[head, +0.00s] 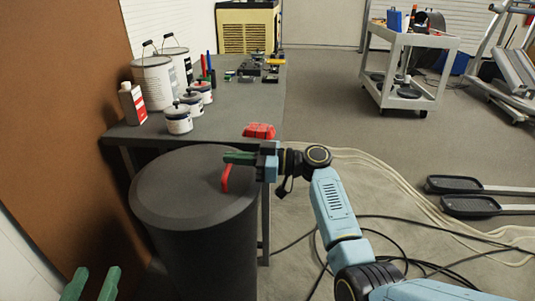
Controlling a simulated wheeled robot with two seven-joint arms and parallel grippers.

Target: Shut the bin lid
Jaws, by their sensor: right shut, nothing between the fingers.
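The dark grey round bin (205,250) stands at the lower left of the head view. Its lid (180,185) lies about flat over the top; I cannot tell whether a thin gap is left under it. A red handle (226,180) stands near the lid's right side. My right gripper (226,157) reaches in from the right, with its green fingers shut and empty just above and beyond the handle; contact is unclear. My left gripper (95,274) shows only its green fingertips at the bottom left edge, apart and empty, away from the bin.
A grey table (240,107) stands behind the bin, with paint cans (154,86), small pots (178,118) and a red object (259,131) at its near edge. A brown panel (60,120) borders the left. Cables (400,245) cross the floor on the right.

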